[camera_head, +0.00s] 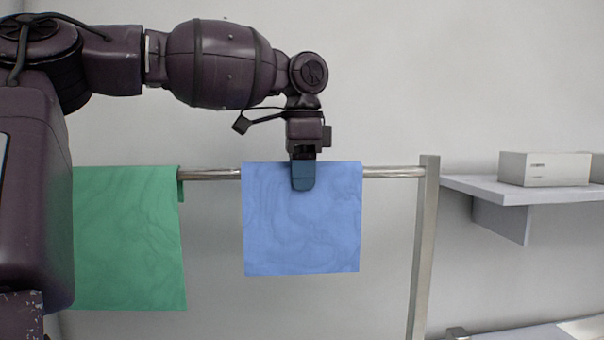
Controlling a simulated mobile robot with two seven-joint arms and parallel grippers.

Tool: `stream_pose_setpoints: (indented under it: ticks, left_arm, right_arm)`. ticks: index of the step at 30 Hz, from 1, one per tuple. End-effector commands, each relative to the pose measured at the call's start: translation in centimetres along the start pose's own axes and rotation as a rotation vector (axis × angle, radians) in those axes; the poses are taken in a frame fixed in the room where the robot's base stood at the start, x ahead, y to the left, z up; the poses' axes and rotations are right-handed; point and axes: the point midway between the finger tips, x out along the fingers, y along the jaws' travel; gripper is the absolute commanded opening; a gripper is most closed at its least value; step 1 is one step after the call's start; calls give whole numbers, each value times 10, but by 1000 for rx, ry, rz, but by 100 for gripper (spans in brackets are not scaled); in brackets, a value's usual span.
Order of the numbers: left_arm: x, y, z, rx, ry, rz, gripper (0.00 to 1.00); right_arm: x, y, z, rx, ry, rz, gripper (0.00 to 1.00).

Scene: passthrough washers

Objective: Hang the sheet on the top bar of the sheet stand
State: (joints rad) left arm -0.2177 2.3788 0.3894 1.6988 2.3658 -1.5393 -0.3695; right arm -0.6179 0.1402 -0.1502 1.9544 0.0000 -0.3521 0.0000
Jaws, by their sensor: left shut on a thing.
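A blue sheet (270,230) is at the top bar (395,171) of the metal sheet stand (424,255). Its front face hangs below the bar, and its top edge is level with the bar. My left gripper (303,180) comes down from above and is shut on the sheet's upper middle. Whether the sheet's back side drapes behind the bar is hidden. A green sheet (130,240) hangs over the same bar to the left, partly behind my left arm. My right gripper is not in view.
A wall shelf (530,192) with a white box (545,169) on it is to the right of the stand's post. Bare bar shows between the two sheets and between the blue sheet and the post. A lower pale surface (530,333) shows at bottom right.

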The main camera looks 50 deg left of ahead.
Motion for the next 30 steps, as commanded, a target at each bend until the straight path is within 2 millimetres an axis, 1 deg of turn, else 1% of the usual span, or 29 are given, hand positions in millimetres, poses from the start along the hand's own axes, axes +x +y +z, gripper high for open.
stream_pose_setpoints:
  ticks: [1, 6, 14, 17, 20, 23, 30]
  left_arm:
    - [0, 0, 0, 0, 0, 0, 44]
    - [0, 0, 0, 0, 0, 0, 69]
    - [0, 0, 0, 0, 0, 0, 69]
    - [-5, 0, 0, 0, 1, -1, 69]
    - [-16, 0, -1, 0, 2, -2, 69]
    - [-32, 0, 0, 0, 2, -3, 69]
    - [-76, 0, 0, -1, 1, -2, 69]
  right_arm:
    - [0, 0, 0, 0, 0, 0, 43]
    - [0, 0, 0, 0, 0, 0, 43]
    - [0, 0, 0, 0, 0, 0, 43]
    - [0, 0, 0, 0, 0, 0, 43]
    - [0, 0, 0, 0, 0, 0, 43]
    - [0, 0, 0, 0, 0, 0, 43]
    - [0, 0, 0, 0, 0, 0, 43]
